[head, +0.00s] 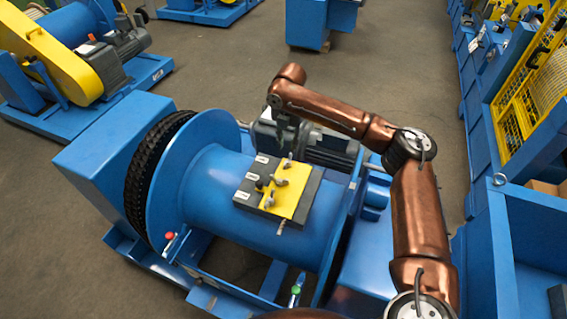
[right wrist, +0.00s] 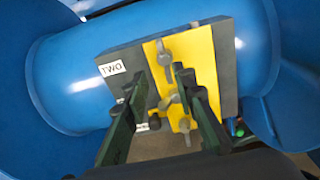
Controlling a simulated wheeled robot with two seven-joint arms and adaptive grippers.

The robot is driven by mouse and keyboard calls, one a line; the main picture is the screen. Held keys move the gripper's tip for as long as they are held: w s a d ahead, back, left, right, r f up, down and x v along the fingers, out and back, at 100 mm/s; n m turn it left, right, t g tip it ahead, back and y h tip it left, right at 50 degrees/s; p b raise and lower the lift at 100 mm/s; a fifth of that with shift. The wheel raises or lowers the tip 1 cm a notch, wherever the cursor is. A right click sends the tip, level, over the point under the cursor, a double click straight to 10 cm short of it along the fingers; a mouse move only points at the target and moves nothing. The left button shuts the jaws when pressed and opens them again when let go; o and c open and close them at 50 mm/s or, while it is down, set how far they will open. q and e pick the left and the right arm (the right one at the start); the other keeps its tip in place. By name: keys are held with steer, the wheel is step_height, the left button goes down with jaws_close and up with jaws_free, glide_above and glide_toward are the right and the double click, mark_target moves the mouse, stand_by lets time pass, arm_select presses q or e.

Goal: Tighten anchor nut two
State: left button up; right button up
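A dark plate (head: 308,190) with a yellow strip (head: 293,203) lies on the blue drum (head: 213,174). Several grey nuts with levers sit along the strip, one near its middle (head: 279,181). White labels are on the plate's left side; the label reading TWO (right wrist: 112,68) shows in the right wrist view. A grey winged nut (right wrist: 164,58) stands on the strip roughly level with that label. My right gripper (right wrist: 163,82) is open above the plate, its dark green fingers apart over the yellow strip, nothing between them. My left gripper is out of view.
A grey motor (head: 330,148) stands behind the drum. The drum's flange with a black chain (head: 150,165) is at left. Blue benches and a yellow mesh guard (head: 520,100) line the right.

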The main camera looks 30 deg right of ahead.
mark_target(287, 160)
steer(key=shift+s+a+f, duration=0.15)
steer(key=shift+s, duration=0.25)
steer(key=shift+s+f, duration=0.15)
steer(key=shift+f, duration=0.25)
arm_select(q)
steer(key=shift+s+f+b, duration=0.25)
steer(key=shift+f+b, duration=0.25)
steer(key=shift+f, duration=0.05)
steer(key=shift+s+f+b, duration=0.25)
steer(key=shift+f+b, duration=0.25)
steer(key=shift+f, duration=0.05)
arm_select(e)
step_height(287, 160, down, 7)
steer(key=shift+r, duration=0.15)
steer(key=shift+c, duration=0.2)
jaws_close()
